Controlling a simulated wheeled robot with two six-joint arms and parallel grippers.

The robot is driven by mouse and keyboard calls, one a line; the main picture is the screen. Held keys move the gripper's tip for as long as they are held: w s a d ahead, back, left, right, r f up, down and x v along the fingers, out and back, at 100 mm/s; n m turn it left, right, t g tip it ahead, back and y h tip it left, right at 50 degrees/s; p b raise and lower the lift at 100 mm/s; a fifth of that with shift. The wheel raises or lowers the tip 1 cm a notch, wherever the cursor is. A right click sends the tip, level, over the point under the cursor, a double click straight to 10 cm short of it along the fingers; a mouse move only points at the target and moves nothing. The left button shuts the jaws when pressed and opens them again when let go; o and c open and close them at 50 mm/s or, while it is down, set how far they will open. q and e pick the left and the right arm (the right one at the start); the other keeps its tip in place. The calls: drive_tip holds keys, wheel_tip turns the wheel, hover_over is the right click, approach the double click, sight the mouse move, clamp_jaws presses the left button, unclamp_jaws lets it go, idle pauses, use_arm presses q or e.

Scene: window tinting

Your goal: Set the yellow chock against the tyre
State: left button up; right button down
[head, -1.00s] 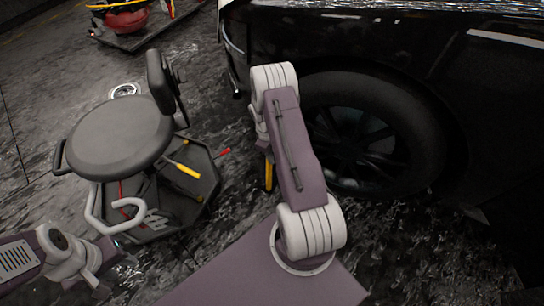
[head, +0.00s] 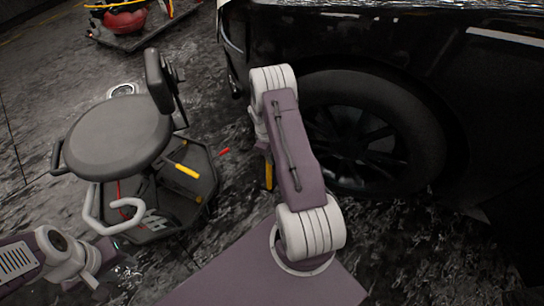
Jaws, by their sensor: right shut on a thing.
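The yellow chock (head: 268,174) shows only as a narrow upright yellow strip beside my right arm; the rest of it is hidden. My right gripper (head: 264,151) is shut on it, mostly covered by my own arm. The black tyre (head: 425,135) is on the dark car, to the right of the chock. My arm covers the tyre's left side, so I cannot tell whether chock and tyre touch. My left gripper (head: 122,262) is low at the left, away from both; its jaws are too small and dark to read.
A grey rolling stool (head: 118,138) stands at the left, with a dark tool tray (head: 205,180) at its base holding a yellow-handled tool (head: 187,171). A small red thing (head: 224,151) is near the tray. A red machine (head: 125,20) sits at the back left. Wet dark floor lies between stool and car.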

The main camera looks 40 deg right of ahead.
drive_tip(key=shift+f, duration=0.45)
drive_tip(key=c, duration=1.1)
unclamp_jaws()
drive_tip(key=shift+f, duration=0.2)
drive_tip(key=shift+c, duration=0.2)
drive_tip(key=shift+f, duration=0.1)
drive_tip(key=shift+s+a+r, duration=0.1)
drive_tip(key=shift+r, duration=0.15)
drive_tip(key=r+p, duration=0.1)
drive_tip(key=r, duration=0.2)
drive_tip(key=r+p, duration=0.2)
drive_tip(key=r, duration=0.1)
drive_tip(key=w+r+p, duration=0.1)
drive_tip(key=r, duration=0.2)
drive_tip(key=shift+a+p, duration=0.3)
drive_tip(key=shift+a, duration=0.1)
drive_tip(key=shift+f, duration=0.1)
drive_tip(key=shift+w, duration=0.1)
